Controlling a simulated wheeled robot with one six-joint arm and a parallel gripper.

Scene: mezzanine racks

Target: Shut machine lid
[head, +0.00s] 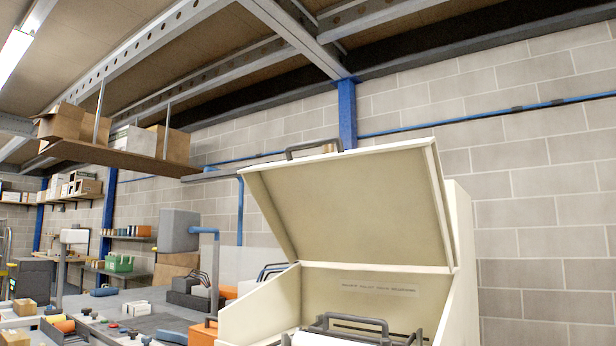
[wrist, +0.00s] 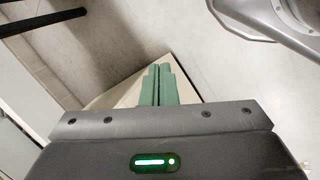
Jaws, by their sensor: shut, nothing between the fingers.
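The cream machine (head: 462,240) stands at the right in the head view. Its lid (head: 350,205) is raised and tilted up, with a dark bar handle (head: 312,147) at its upper edge. The open bay below shows a printed label and dark grey bars. My gripper (wrist: 160,68) shows only in the wrist view, its green fingers together with nothing between them. A cream surface (wrist: 122,95) lies behind the fingers; I cannot tell which part it is or whether they touch it. The lid handle does not show in the wrist view.
A cluttered workbench (head: 135,297) with boxes and small parts is at the lower left. A hanging shelf (head: 125,158) carries cartons at the upper left. A block wall (head: 540,200) and a blue post (head: 347,112) stand behind the machine. Pale floor (wrist: 120,45) shows in the wrist view.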

